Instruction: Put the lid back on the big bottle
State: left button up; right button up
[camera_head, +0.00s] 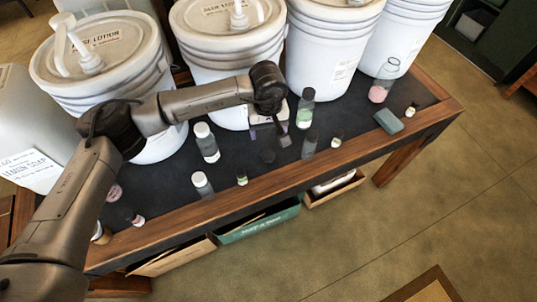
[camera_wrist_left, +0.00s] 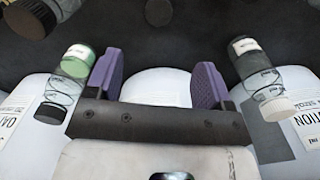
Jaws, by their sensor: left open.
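My left gripper (camera_head: 270,133) hangs low over the middle of the table. In the left wrist view (camera_wrist_left: 157,85) its purple fingers are open, with nothing between them. A small dark round piece (camera_head: 268,156), perhaps the lid, lies on the table just in front of the gripper; it also shows at the wrist view's top (camera_wrist_left: 159,12). The largest clear bottle (camera_head: 383,80), with pink liquid, stands upright at the back right; its top looks open. A dark-capped bottle with green liquid (camera_head: 305,110) stands right of the gripper. My right gripper is out of view.
Large white buckets (camera_head: 325,50) line the table's back. White-capped bottles (camera_head: 207,145) stand left of the gripper, and a dark-capped one (camera_head: 310,143) stands right. Small vials (camera_head: 242,177) stand near the front edge. A grey block (camera_head: 388,121) lies at the right.

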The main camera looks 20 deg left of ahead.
pick_arm(q)
send_over(268, 156)
notch_tip(268, 156, down, 8)
jog(key=shift+r+b, duration=0.1)
jog(key=shift+b, duration=0.3)
jog(key=shift+f, duration=0.65)
jog(key=shift+d+f+b, duration=0.1)
jog(key=shift+f+b, duration=0.3)
jog(key=shift+f, duration=1.6)
